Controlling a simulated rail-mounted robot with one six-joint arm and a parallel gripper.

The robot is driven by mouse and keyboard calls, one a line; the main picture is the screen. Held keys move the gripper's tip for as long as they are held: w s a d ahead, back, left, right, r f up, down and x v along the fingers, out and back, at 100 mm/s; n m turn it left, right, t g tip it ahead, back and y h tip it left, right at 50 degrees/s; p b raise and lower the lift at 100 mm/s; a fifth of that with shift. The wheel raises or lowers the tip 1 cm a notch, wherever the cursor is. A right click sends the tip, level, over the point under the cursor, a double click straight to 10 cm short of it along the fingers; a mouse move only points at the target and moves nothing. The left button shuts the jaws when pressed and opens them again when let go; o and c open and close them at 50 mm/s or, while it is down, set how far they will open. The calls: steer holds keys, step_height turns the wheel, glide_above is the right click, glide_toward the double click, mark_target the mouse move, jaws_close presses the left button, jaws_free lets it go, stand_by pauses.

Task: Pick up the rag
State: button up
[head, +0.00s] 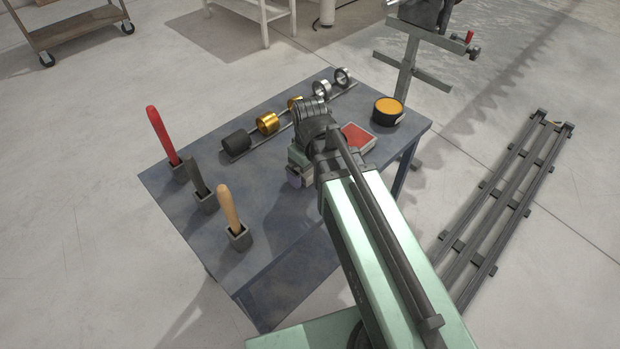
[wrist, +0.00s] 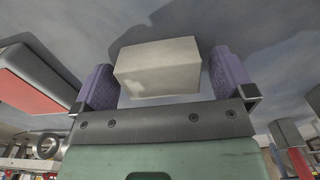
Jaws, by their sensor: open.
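A pale, block-shaped thing, which looks like the folded rag (wrist: 158,70), lies on the blue-grey table (head: 262,190) in the wrist view. My gripper (wrist: 164,63) is open, with one purple finger on each side of the rag. Narrow gaps seem to show beside it, and I cannot tell whether either finger touches it. In the head view my gripper (head: 294,177) is low over the middle of the table, and my arm hides the rag there.
A red-topped box (head: 358,138) is close right of my gripper. A black tin with orange contents (head: 388,110) stands behind it. A rack of rings and cylinders (head: 267,123) lies behind. Handled tools in holders, red (head: 162,135), dark (head: 199,178) and wooden (head: 229,210), stand left.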

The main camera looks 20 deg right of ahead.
steer(key=shift+r, duration=0.1)
steer(key=c, duration=0.9)
steer(key=shift+c, duration=0.2)
step_height(320, 180, up, 20)
steer(key=p, duration=2)
